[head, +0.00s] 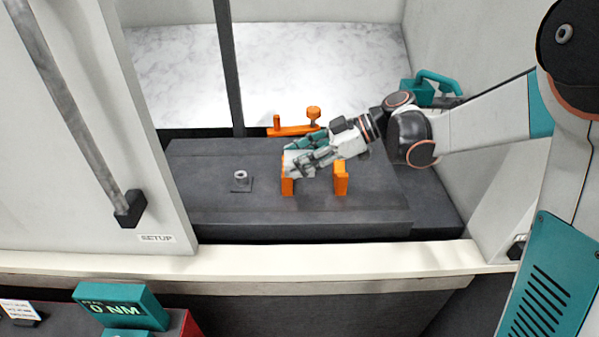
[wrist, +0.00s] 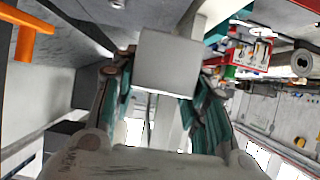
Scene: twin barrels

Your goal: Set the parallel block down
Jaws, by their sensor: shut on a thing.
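The parallel block (wrist: 168,63) is a plain light-grey block with a square face, held between my two teal-and-grey fingers in the wrist view. My gripper (head: 297,160) is shut on it. In the head view my gripper reaches in from the right, low over the dark table (head: 210,205), at the left one of two upright orange blocks (head: 287,184). The right orange block (head: 340,180) stands beneath my wrist. The fingers mostly hide the held block in the head view, and I cannot tell whether it touches anything below.
A small round metal fitting on a square plate (head: 240,182) sits left of the orange blocks. An orange clamp-like part (head: 294,128) lies behind. A sliding door (head: 100,110) bounds the left, and a pale sill (head: 330,260) the front. The table's left is mostly clear.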

